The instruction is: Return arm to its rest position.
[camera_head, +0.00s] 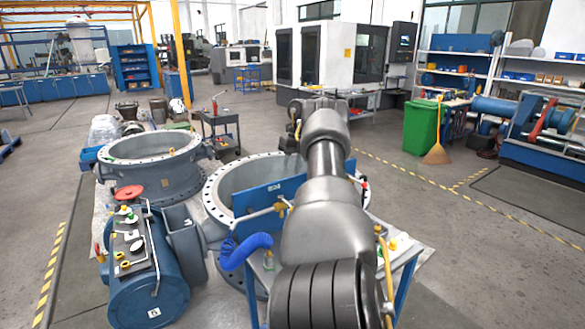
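My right arm (325,215) rises from the bottom edge through the middle of the view, dark grey and bulky. Its far end, with my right gripper (297,125), is small, dark and partly hidden behind the arm's rounded joint. I cannot make out its fingers or whether it holds anything. My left arm and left gripper are not in view. Behind the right arm is a large grey flanged valve body (229,180), partly covered by the arm. A second grey flanged valve body (152,163) stands to its left.
A blue cylindrical machine (147,285) with small parts on top stands at lower left. A blue-legged table (407,262) with a curled blue hose (246,247) sits around the arm. A black cart (219,124) and green bin (421,126) stand farther back.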

